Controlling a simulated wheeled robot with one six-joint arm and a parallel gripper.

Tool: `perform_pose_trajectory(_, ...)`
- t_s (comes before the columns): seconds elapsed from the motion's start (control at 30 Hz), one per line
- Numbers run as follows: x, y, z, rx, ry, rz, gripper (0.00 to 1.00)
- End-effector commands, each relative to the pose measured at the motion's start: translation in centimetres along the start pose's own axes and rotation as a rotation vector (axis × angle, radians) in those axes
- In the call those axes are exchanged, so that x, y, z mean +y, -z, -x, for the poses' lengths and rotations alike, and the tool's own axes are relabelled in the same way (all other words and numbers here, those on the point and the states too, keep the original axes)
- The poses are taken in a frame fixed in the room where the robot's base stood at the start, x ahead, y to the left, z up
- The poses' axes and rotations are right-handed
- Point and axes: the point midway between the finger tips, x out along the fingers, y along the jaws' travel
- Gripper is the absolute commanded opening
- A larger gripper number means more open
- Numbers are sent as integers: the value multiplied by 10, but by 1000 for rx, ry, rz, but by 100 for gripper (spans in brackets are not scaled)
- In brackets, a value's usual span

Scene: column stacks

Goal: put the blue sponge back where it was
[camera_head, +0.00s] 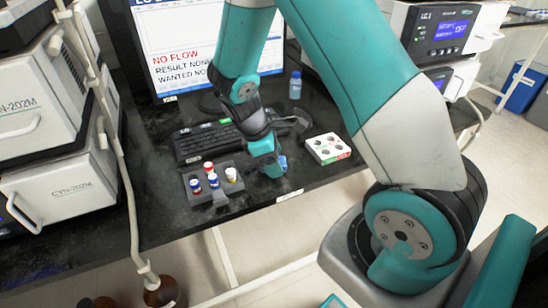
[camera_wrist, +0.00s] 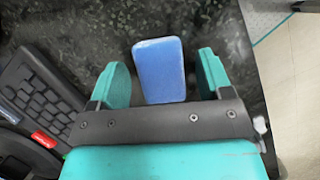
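The blue sponge (camera_wrist: 160,72) is a rounded block that shows between the two teal fingers of my gripper (camera_wrist: 162,78) in the wrist view. A gap shows on each side of it, narrower on the left, so the fingers are open and not closed on it. In the head view my gripper (camera_head: 268,168) is low over the dark counter, and a bit of the blue sponge (camera_head: 283,162) shows at its right side. Most of the sponge is hidden there. I cannot tell how far the fingertips are above the counter.
A grey rack (camera_head: 205,178) with several coloured-cap vials is left of my gripper. A white holder (camera_head: 328,148) is at its right. Behind are a black keyboard (camera_head: 205,142), a monitor (camera_head: 190,45) and a small bottle (camera_head: 295,85). The counter's front edge is close.

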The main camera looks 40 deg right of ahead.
Motion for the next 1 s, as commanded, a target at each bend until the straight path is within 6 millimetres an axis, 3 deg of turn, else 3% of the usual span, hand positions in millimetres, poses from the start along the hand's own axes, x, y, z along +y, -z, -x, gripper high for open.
perform_pose_trajectory(0.2, 0, 0, 1, 0, 0, 0, 72)
perform_pose_trajectory(0.33, 1, -1, 12, 3, -4, 0, 72)
perform_pose_trajectory(0.7, 1, -1, 90, 4, -4, 0, 72)
perform_pose_trajectory(1.0, -4, -1, 126, 17, -3, -5, 72)
